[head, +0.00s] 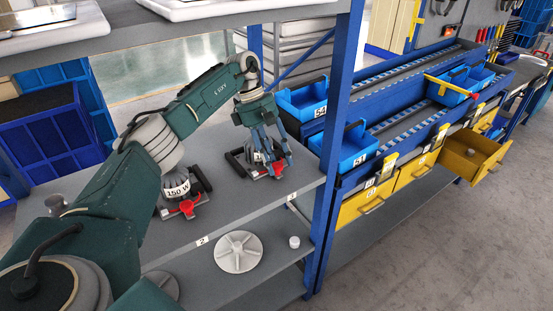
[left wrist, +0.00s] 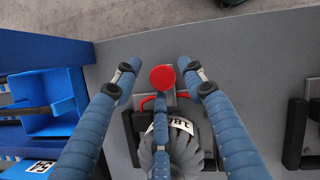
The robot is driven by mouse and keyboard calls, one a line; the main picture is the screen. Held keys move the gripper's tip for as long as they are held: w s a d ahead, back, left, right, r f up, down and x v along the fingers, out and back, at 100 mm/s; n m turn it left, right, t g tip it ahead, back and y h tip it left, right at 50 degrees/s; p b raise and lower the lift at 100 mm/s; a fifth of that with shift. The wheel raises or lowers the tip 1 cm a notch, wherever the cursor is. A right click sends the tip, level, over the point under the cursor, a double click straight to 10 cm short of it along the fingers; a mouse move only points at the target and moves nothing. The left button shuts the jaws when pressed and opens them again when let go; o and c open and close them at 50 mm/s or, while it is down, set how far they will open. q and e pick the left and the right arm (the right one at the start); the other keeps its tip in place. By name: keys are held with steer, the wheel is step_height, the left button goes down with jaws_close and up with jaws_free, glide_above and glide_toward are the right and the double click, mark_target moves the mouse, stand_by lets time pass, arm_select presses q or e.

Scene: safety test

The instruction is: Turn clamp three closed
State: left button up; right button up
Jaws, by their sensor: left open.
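Clamp three, above the label "3" (head: 292,196), has a red part (head: 277,168) and dark side bars around a grey ribbed body. In the left wrist view its round red knob (left wrist: 162,78) faces the camera, on a grey plate, with thin red arms below it. The ribbed grey body (left wrist: 182,152) carries a white label, partly hidden by a finger. My left gripper (head: 264,150) is over the clamp, pointing down. Its blue fingers are open, and the knob shows between the two outer ones in the left wrist view (left wrist: 160,84). Contact cannot be told. My right gripper is out of view.
A similar clamp (head: 188,206) with a "150 W" lamp stands on the same shelf to the left, near label "2" (head: 202,241). A blue post (head: 335,130) and blue bins (head: 345,148) are close on the right. The shelf (head: 240,205) in front is bare.

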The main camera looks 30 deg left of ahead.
arm_select(q)
steer(key=shift+a+f, duration=0.1)
steer(key=shift+a, duration=0.05)
steer(key=v, duration=0.8)
steer(key=shift+d, duration=0.2)
stand_by(0.3)
